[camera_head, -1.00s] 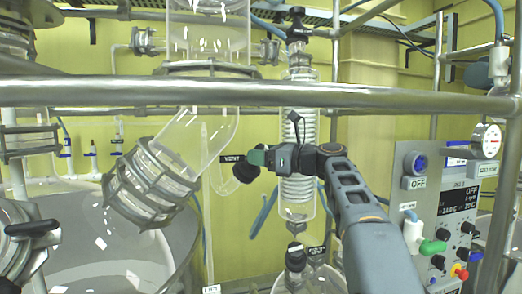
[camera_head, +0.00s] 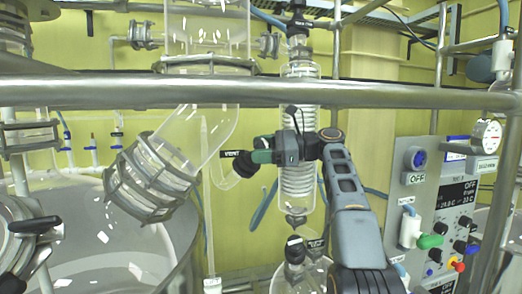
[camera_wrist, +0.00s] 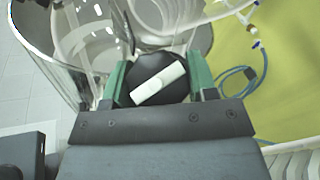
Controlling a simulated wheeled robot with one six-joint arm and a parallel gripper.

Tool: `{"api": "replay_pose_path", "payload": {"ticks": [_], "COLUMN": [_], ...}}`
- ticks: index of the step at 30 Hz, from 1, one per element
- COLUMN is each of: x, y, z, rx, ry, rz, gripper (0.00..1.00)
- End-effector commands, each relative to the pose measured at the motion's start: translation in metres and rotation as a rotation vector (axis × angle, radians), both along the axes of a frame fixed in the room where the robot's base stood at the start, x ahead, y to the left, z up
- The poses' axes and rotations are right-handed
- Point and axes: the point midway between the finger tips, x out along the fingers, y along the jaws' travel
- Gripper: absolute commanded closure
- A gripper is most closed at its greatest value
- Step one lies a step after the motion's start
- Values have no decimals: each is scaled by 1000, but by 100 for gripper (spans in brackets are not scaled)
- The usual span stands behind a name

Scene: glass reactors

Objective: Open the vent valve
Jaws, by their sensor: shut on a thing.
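The vent valve's black round knob (camera_head: 243,165) is beside a black "VENT" label (camera_head: 229,154), on the glassware left of the coiled glass condenser. In the wrist view the knob (camera_wrist: 150,69) has a white bar across its face, slanting from lower left to upper right. My gripper (camera_head: 262,156) reaches it from the right. In the wrist view the green fingers of my gripper (camera_wrist: 158,80) stand on both sides of the knob, shut on it. The valve's inner part is hidden behind the knob.
A steel rail (camera_head: 400,96) crosses in front, above my gripper. The coiled condenser (camera_head: 298,180) stands close behind my wrist. An angled glass neck with a metal clamp (camera_head: 150,180) is at left. A control panel (camera_head: 440,205) with knobs stands right of my arm.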

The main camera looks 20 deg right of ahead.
Motion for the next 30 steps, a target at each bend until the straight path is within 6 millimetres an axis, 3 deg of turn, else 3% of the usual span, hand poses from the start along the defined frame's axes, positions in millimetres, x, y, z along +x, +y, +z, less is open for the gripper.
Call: {"api": "replay_pose_path", "payload": {"ticks": [12,13,20,30], "x": [0,0,0,-1], "y": [0,0,0,-7], "z": [-1,-1,0,0], "rx": [-3,-3,-3,-1], "ry": [-1,-1,-1,-2], "rz": [2,2,2,1], "gripper": [71,45,23,22]}}
